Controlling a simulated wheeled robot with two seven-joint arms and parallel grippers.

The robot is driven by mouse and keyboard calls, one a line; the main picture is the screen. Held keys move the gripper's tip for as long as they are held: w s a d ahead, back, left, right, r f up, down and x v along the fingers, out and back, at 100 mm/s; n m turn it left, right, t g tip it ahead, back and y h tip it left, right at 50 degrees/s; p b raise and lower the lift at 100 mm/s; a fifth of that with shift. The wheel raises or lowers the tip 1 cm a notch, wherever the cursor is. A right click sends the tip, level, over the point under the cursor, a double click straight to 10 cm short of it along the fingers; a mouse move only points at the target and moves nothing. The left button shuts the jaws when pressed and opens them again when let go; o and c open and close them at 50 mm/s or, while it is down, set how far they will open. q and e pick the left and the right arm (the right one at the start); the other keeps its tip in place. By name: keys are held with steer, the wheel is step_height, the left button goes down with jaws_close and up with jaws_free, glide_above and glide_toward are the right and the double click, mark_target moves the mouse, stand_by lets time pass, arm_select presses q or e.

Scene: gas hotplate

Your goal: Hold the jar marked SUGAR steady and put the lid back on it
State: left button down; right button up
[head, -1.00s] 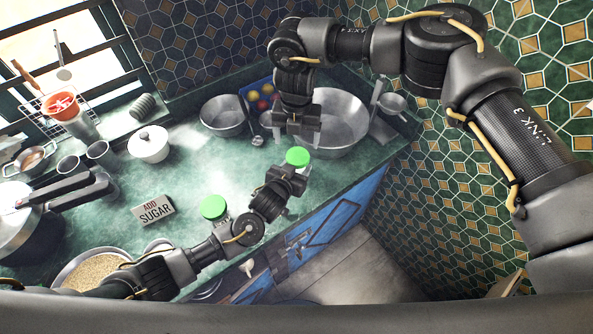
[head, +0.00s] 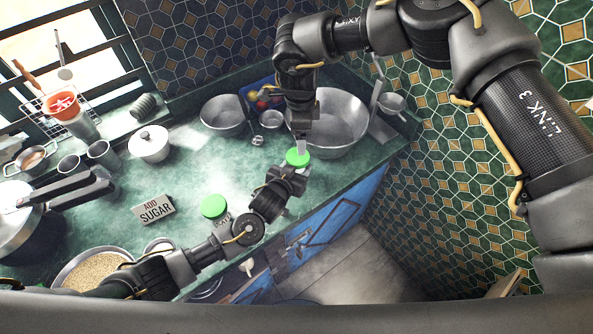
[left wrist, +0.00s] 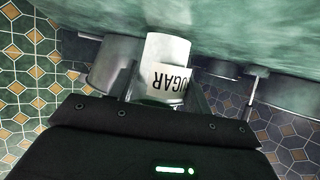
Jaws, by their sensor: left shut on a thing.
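The SUGAR jar (left wrist: 165,65) is pale with a white label in the left wrist view, where it appears upside down. My left gripper (head: 290,174) is shut on its body; the gripper also shows in the left wrist view (left wrist: 165,100). In the head view the jar's body is mostly hidden behind the gripper. A green lid (head: 298,158) shows at the jar's top; I cannot tell whether it is fully seated. My right gripper (head: 301,146) points down from above, its fingertips at the lid. Whether its fingers grip the lid is unclear.
A second green-lidded jar (head: 214,206) stands left of my left gripper, its label partly hidden. An ADD SUGAR sign (head: 153,209) lies on the counter. Behind are a large metal bowl (head: 345,112), a smaller pot (head: 222,115) and a white lidded pot (head: 148,144). The counter's middle is clear.

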mark_target(298, 156)
steer(key=n, duration=0.3)
steer(key=s+n, duration=0.1)
steer(key=n, duration=0.1)
steer(key=shift+a+f+n, duration=0.15)
steer(key=shift+a+n, duration=0.15)
steer(key=shift+a, duration=0.1)
steer(key=shift+n, duration=0.8)
steer(key=shift+f, duration=4)
steer(key=shift+c, duration=0.3)
